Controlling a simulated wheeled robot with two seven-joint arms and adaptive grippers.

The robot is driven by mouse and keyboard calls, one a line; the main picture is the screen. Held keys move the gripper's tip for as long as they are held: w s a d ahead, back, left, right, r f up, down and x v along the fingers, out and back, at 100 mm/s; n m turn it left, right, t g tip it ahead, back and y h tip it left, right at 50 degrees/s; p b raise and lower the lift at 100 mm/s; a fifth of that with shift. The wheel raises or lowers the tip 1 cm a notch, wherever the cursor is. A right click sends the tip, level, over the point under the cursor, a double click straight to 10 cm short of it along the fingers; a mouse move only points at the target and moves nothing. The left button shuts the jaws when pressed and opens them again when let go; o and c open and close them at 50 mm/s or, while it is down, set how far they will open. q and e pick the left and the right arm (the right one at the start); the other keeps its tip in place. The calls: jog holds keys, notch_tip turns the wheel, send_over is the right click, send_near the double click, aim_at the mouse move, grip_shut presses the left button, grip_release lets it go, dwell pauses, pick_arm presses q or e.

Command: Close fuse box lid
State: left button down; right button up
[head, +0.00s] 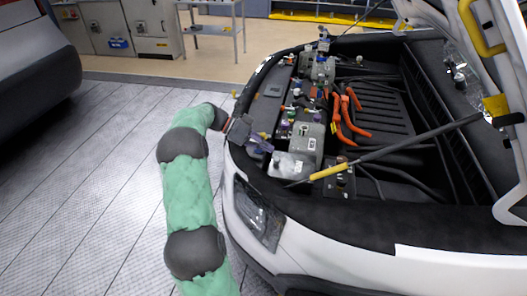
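My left gripper (264,143) reaches over the front edge of the open engine bay, at the end of my green-sleeved arm. It is small in the head view, and I cannot tell whether its fingers are apart. It is close to a translucent white reservoir (291,166) and a grey box (306,143). A dark box (341,184) sits right of the reservoir, partly behind the yellow-gripped prop rod. A flat dark cover (268,109) lies beyond the gripper. I cannot tell for sure which of these is the fuse box, or how its lid stands. My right gripper is out of view.
The prop rod (395,147) slants across the bay towards the raised hood (507,80). Orange cables (346,118) run in the middle of the bay. The headlight (257,213) is below the arm's reach. The floor left of my arm is clear.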

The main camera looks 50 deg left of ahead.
pick_arm(q)
jog(key=s+a, duration=0.1)
jog(key=a, duration=0.1)
jog(key=s+a+f+p, duration=0.1)
jog(key=s+a+f, duration=0.1)
jog(key=a, duration=0.1)
jog(key=shift+s+a+f+p, duration=0.2)
jog(key=shift+a+p, duration=0.15)
jog(key=shift+s+a+f, duration=0.3)
jog(key=shift+s+a, duration=0.05)
jog(key=shift+a, duration=0.2)
